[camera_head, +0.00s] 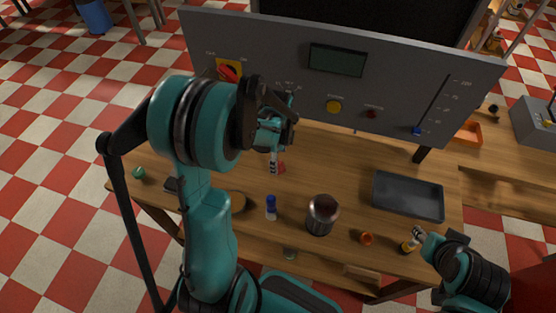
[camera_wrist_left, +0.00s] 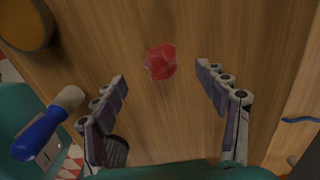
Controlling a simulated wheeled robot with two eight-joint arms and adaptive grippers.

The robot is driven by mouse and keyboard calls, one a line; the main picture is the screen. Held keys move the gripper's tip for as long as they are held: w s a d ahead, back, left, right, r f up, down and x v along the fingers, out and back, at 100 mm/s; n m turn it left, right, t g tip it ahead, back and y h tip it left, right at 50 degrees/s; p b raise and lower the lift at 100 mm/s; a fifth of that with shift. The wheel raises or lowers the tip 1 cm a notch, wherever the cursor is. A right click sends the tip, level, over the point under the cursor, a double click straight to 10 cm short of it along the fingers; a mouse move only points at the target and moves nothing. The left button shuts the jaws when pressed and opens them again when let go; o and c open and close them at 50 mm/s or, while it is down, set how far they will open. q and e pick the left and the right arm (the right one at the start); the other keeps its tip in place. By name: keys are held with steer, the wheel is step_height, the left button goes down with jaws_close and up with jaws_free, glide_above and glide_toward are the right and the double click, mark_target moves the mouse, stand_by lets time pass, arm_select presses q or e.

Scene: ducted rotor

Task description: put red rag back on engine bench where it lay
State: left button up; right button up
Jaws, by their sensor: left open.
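The red rag (camera_wrist_left: 160,62) is a small crumpled red lump on bare wood of the engine bench in the left wrist view. In the head view only a bit of the rag (camera_head: 282,168) shows beside my left gripper (camera_head: 274,167). My left gripper (camera_wrist_left: 162,76) is open, with the rag between and slightly beyond its fingertips; neither finger appears to touch it. The engine bench (camera_head: 345,172) is a wooden table below the grey panel. My right gripper (camera_head: 417,236) is low at the bench's right front; its jaw state is unclear.
A grey control panel (camera_head: 300,75) stands behind. A dark tray (camera_head: 408,197) lies to the right. Wood around the rag is clear.

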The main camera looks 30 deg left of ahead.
mark_target(279, 163)
arm_select(q)
steer(key=r, duration=0.4)
steer(key=shift+s+d+p, duration=0.15)
steer(key=shift+d+p, duration=0.05)
steer(key=shift+p, duration=0.2)
steer(key=s+d+r+n+t, duration=0.7)
steer(key=s+d+r+n, duration=0.3)
steer(key=n, duration=0.5)
steer(key=shift+s+r, duration=0.25)
steer(key=shift+r, duration=1)
